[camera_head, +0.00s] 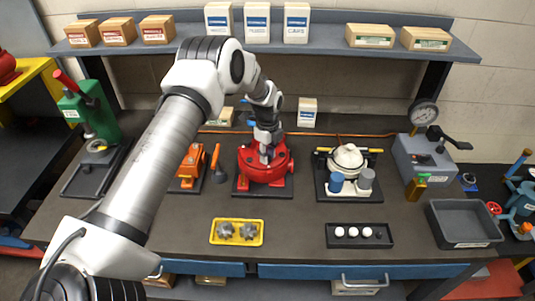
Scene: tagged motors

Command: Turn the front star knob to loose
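My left arm comes in from the left and reaches over the bench. My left gripper (266,157) points down at the top of a round red housing (257,174) on a dark base plate, at the bench middle. The fingers are small and partly hidden, so I cannot tell whether they are open or touching a part of it. Any knob under the gripper is hidden. Two grey star-shaped pieces (225,230) lie in a yellow tray (237,243) in front of the red housing. No loose marking is readable. My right gripper is not in view.
An orange unit (190,167) stands left of the red housing. A white-topped unit (348,158) stands to its right. A black tray (360,245) with white balls and an empty grey bin (463,226) are at the front right. A shelf with boxes runs behind.

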